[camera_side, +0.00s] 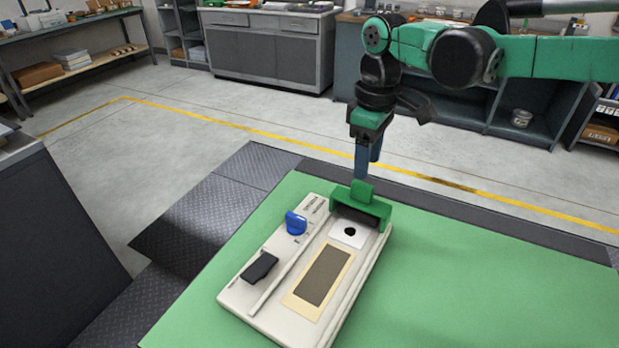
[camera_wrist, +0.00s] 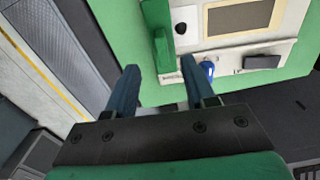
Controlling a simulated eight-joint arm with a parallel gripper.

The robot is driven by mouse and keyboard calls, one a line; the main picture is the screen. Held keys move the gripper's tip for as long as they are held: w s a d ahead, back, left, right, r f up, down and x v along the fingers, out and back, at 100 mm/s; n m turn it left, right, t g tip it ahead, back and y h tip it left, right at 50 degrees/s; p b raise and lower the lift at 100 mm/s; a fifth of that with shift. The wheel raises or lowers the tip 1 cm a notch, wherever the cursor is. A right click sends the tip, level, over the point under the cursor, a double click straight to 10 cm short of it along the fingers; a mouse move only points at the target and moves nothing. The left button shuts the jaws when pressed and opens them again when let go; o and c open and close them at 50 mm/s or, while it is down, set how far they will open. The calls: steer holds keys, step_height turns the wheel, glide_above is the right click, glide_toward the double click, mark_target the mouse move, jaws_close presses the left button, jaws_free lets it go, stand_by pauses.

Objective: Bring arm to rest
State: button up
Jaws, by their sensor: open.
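My gripper (camera_side: 368,160) is above the far end of the ink unit, its fingers pointing down. In the wrist view my gripper (camera_wrist: 162,85) has its two blue fingers spread apart with nothing between them. The ink unit (camera_side: 262,300) is a cream-coloured box on the green table. Its green part (camera_side: 362,205) with an upright tab sits at the far end, just below my fingertips; whether they touch it I cannot tell. The unit carries a blue knob (camera_side: 296,223), a black switch (camera_side: 260,267), a white plate with a black dot (camera_side: 349,232) and a dark panel (camera_side: 323,275).
The green table top (camera_side: 480,290) is clear to the right of the unit. A dark cabinet (camera_side: 60,240) stands at the left. Workbenches and shelves line the back, beyond a grey floor with a yellow line (camera_side: 220,122).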

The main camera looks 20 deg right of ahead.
steer(key=shift+r, duration=0.2)
steer(key=shift+s+d+r, duration=0.1)
steer(key=shift+d, duration=0.05)
steer(key=s+d+m+t, duration=0.7)
steer(key=s+d+m, duration=0.1)
steer(key=s+d, duration=0.3)
steer(key=shift+s+d, duration=0.4)
steer(key=shift+s, duration=0.25)
stand_by(0.7)
